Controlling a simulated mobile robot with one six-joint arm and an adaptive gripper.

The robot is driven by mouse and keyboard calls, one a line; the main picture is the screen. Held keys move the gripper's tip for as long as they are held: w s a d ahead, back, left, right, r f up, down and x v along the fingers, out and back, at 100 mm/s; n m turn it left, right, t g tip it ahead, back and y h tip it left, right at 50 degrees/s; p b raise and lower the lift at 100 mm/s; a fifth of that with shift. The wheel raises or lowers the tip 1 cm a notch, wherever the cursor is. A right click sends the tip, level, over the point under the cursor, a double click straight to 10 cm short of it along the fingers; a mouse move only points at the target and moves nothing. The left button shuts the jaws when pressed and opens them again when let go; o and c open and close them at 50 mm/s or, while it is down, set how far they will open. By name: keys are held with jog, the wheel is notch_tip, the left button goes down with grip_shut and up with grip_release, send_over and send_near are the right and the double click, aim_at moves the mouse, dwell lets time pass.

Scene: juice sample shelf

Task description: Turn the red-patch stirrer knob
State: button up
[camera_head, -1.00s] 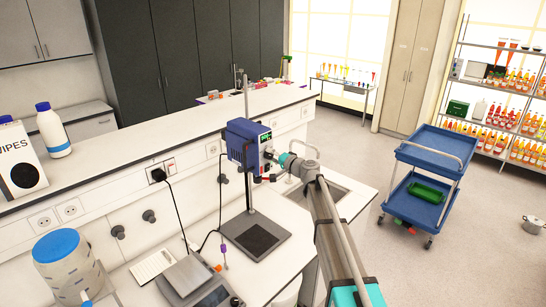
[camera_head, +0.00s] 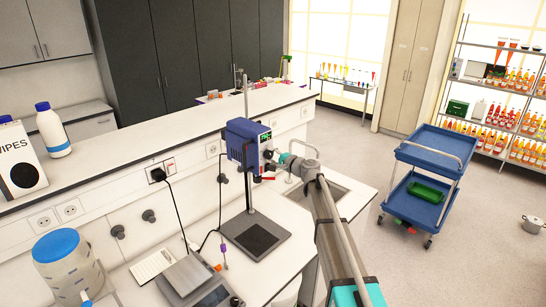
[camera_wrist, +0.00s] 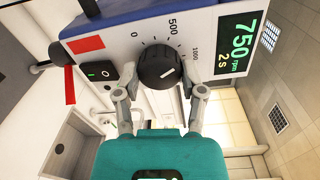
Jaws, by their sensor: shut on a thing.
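The overhead stirrer (camera_head: 240,137) is a blue box on a stand at the bench. In the wrist view its white face carries a red patch (camera_wrist: 86,45), a black round knob (camera_wrist: 157,66) with a white pointer line, and a dial marked 0, 500 and 1000. The green display (camera_wrist: 240,43) reads 750 rpm and 2 s. My gripper (camera_wrist: 160,88) has its two grey fingers on either side of the knob and is shut on it. In the head view my gripper (camera_head: 275,157) reaches the stirrer's face from the right.
A black rocker switch (camera_wrist: 99,73) is left of the knob, close to one finger. The stand's base plate (camera_head: 254,237), a balance (camera_head: 193,280) and hanging cables are near on the bench. A blue cart (camera_head: 425,195) stands right on open floor.

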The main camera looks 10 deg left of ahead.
jog(key=o, duration=1.2)
jog(key=shift+c, duration=0.2)
jog(key=shift+s+f, duration=0.1)
